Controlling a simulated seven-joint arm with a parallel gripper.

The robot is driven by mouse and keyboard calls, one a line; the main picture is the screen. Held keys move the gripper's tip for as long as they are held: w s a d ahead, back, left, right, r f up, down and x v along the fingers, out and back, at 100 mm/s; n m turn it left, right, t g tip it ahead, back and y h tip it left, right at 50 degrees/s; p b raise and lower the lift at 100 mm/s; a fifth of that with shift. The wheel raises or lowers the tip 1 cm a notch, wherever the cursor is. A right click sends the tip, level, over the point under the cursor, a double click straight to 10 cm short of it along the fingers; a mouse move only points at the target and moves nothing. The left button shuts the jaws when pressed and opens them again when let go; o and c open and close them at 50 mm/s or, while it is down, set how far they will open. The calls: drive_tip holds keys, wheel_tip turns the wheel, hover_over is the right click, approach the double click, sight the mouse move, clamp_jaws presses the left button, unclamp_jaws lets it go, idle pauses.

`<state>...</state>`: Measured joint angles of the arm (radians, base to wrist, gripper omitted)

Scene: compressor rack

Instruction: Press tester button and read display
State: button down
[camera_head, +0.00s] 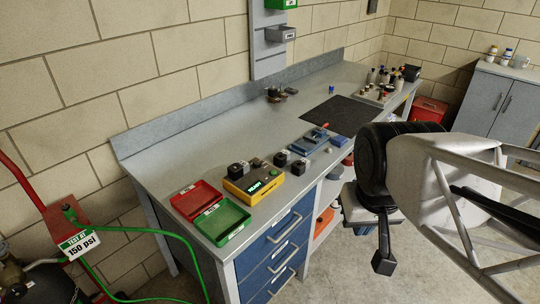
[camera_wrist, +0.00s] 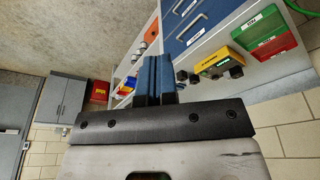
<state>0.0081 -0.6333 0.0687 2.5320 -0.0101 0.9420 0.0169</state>
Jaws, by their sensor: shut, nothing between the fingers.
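The yellow tester (camera_head: 256,184) sits on the workbench near its front edge. It has a green lit display (camera_head: 262,186) whose text is small and seems to read "READY". A small button-like detail shows on its top, too small to tell clearly. The tester also shows in the wrist view (camera_wrist: 208,60), to the right of my fingers. My gripper (camera_head: 384,262) hangs in front of the bench, to the right of the tester and well apart from it. Its fingers are together and empty, also in the wrist view (camera_wrist: 156,80).
A red tray (camera_head: 196,198) and a green tray (camera_head: 222,222) lie left of the tester. Small black blocks (camera_head: 281,158) stand around it. A blue fixture (camera_head: 316,139) and a dark mat (camera_head: 341,114) lie farther right. Blue drawers (camera_head: 275,241) are below the bench top.

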drive_tip(key=n+t+y, duration=0.1)
drive_tip(key=t+y, duration=0.2)
drive_tip(key=y, duration=0.4)
hover_over(275, 171)
wheel_tip(275, 171, down, 10)
drive_tip(key=shift+r, duration=0.2)
drive_tip(key=shift+f, duration=0.2)
drive_tip(key=shift+f, duration=4.2)
drive_tip(key=shift+f, duration=0.15)
drive_tip(key=shift+f, duration=0.3)
